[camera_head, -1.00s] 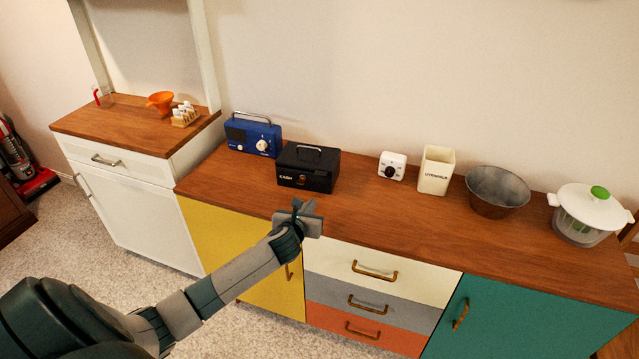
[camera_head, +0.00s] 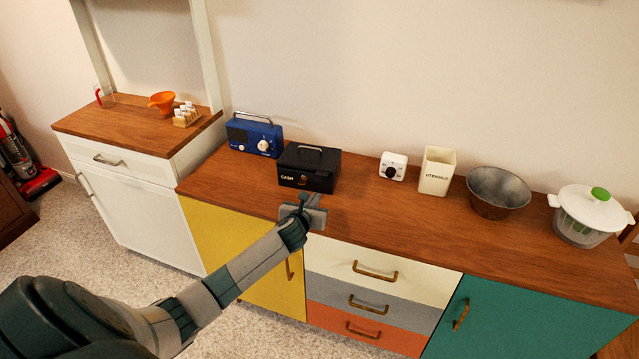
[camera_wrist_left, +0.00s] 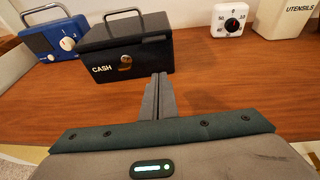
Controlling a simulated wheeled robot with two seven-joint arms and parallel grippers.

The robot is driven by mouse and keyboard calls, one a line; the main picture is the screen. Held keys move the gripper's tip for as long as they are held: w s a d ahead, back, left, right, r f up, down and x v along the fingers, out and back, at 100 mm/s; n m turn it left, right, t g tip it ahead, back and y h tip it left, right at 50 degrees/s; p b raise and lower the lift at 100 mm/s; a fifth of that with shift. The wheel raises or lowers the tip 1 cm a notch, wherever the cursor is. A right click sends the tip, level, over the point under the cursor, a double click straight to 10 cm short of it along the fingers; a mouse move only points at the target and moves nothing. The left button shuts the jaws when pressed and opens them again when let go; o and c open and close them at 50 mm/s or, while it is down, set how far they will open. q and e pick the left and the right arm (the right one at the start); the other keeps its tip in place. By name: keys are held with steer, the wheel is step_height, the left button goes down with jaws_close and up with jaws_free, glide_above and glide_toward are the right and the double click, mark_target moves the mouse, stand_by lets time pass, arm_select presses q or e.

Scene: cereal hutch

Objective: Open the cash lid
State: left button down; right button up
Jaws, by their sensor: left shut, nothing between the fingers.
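The black cash box (camera_head: 308,168) stands on the wooden counter, with its lid down and a handle on top. In the left wrist view the cash box (camera_wrist_left: 122,52) shows the word CASH and a round brass lock on its front. My left gripper (camera_head: 309,199) is shut and empty, just in front of the box at the counter's front edge. In the left wrist view its fingers (camera_wrist_left: 160,88) point at the lower right part of the box's front, apart from it as far as I can tell. My right gripper is not in view.
A blue radio (camera_head: 254,136) stands close to the left of the box. To the right are a white timer (camera_head: 393,166), a utensils holder (camera_head: 437,171), a metal bowl (camera_head: 497,191) and a salad spinner (camera_head: 589,214). Bare counter (camera_head: 390,215) lies to the right of my gripper.

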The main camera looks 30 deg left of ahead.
arm_select(q)
steer(key=x, duration=0.6)
steer(key=shift+d+r+p, duration=0.1)
steer(key=shift+r+p, duration=0.65)
steer(key=shift+p, duration=0.05)
steer(key=shift+s+r+p, duration=0.1)
steer(key=shift+r+p, duration=0.65)
steer(key=shift+r, duration=0.5)
